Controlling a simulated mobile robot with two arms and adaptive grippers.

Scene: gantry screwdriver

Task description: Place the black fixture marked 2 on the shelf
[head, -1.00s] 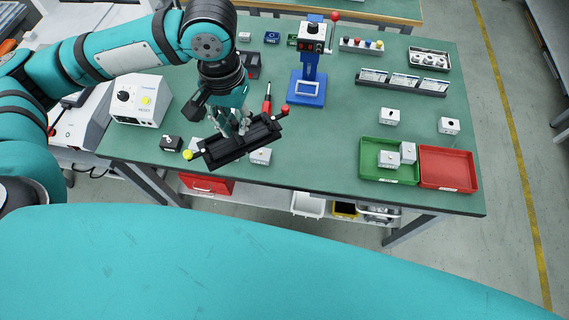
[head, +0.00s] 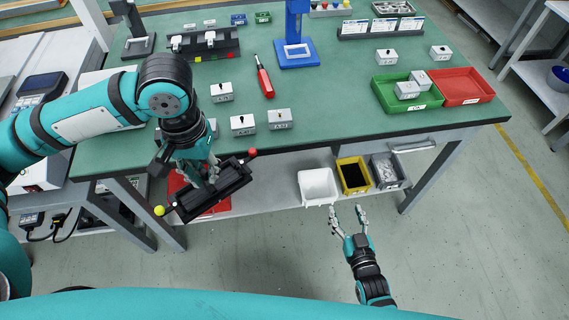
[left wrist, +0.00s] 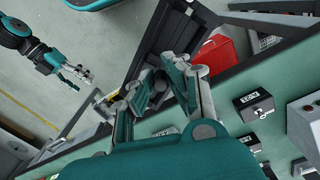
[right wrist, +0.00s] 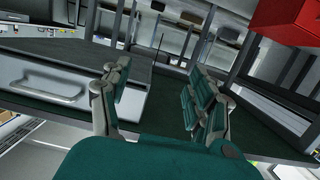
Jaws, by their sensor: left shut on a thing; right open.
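The black fixture (head: 233,181) is a long dark tray with a yellow ball at its near left end and a red ball at its far right end. My left gripper (head: 203,174) is shut on its middle and holds it tilted in front of the table's front edge. Its number is not readable. The pale lower shelf (head: 265,193) runs under the green tabletop, behind and right of the fixture. My right gripper (head: 347,212) is open and empty in front of the shelf; its spread fingers also show in the right wrist view (right wrist: 158,92).
On the shelf stand a white bin (head: 318,184), a yellow bin (head: 342,166) and a grey bin (head: 374,166). A red box (head: 181,187) is partly hidden behind the fixture. Several white blocks and a red screwdriver (head: 265,80) lie on the table. Bare shelf shows left of the white bin.

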